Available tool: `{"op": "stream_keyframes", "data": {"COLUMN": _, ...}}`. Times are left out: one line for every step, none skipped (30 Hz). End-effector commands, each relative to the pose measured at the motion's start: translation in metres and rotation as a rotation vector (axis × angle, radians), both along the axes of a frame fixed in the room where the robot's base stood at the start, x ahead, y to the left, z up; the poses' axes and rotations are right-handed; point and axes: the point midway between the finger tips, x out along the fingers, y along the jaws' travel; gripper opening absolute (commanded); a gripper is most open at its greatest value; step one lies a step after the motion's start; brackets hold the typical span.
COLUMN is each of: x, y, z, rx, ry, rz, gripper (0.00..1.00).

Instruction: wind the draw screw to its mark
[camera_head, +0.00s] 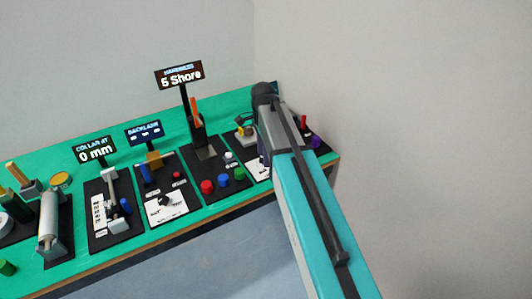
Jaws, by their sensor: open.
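A station with a sign reading "COLLAR AT 0 mm" (95,149) stands left of centre on the green bench. Its black base (103,240) carries a pale upright bar (110,188), a blue part (126,206) and a white card (99,215) with small marks. I cannot tell for sure which part is the draw screw, and its mark is too small to read. My teal and grey arm (305,200) reaches up from the lower right over the bench's right end. My gripper is not visible.
The green bench (60,165) runs along the wall. Red, blue and green buttons (222,181) sit near the front edge. A grey roller (49,225) stands left. Open floor (215,260) lies in front.

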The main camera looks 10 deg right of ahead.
Motion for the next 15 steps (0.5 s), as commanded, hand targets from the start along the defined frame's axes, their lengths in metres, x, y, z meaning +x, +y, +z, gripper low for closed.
{"op": "stream_keyframes", "data": {"x": 0.0, "y": 0.0, "z": 0.0, "rx": 0.0, "ry": 0.0, "rz": 0.0, "gripper": 0.47}}
{"op": "stream_keyframes", "data": {"x": 0.0, "y": 0.0, "z": 0.0, "rx": 0.0, "ry": 0.0, "rz": 0.0, "gripper": 0.47}}
{"op": "stream_keyframes", "data": {"x": 0.0, "y": 0.0, "z": 0.0, "rx": 0.0, "ry": 0.0, "rz": 0.0, "gripper": 0.47}}
{"op": "stream_keyframes", "data": {"x": 0.0, "y": 0.0, "z": 0.0, "rx": 0.0, "ry": 0.0, "rz": 0.0, "gripper": 0.47}}
{"op": "stream_keyframes", "data": {"x": 0.0, "y": 0.0, "z": 0.0, "rx": 0.0, "ry": 0.0, "rz": 0.0, "gripper": 0.45}}
{"op": "stream_keyframes", "data": {"x": 0.0, "y": 0.0, "z": 0.0, "rx": 0.0, "ry": 0.0, "rz": 0.001, "gripper": 0.38}}
{"op": "stream_keyframes", "data": {"x": 0.0, "y": 0.0, "z": 0.0, "rx": 0.0, "ry": 0.0, "rz": 0.001, "gripper": 0.33}}
{"op": "stream_keyframes", "data": {"x": 0.0, "y": 0.001, "z": 0.0, "rx": 0.0, "ry": 0.0, "rz": 0.001, "gripper": 0.28}}
{"op": "stream_keyframes", "data": {"x": 0.0, "y": 0.001, "z": 0.0, "rx": 0.0, "ry": 0.0, "rz": 0.001, "gripper": 0.21}}
{"op": "stream_keyframes", "data": {"x": 0.0, "y": 0.001, "z": 0.0, "rx": 0.0, "ry": -0.001, "rz": 0.001, "gripper": 0.16}}
{"op": "stream_keyframes", "data": {"x": 0.0, "y": 0.001, "z": 0.0, "rx": 0.0, "ry": -0.001, "rz": 0.001, "gripper": 0.11}}
{"op": "stream_keyframes", "data": {"x": 0.001, "y": 0.001, "z": 0.001, "rx": 0.0, "ry": -0.002, "rz": 0.001, "gripper": 0.06}}
{"op": "stream_keyframes", "data": {"x": 0.001, "y": 0.001, "z": 0.001, "rx": 0.0, "ry": -0.002, "rz": 0.001, "gripper": 0.06}}
{"op": "stream_keyframes", "data": {"x": 0.001, "y": -0.013, "z": 0.001, "rx": 0.0, "ry": -0.003, "rz": -0.002, "gripper": 0.06}}
{"op": "stream_keyframes", "data": {"x": 0.001, "y": -0.007, "z": 0.001, "rx": 0.0, "ry": -0.003, "rz": 0.001, "gripper": 0.05}}
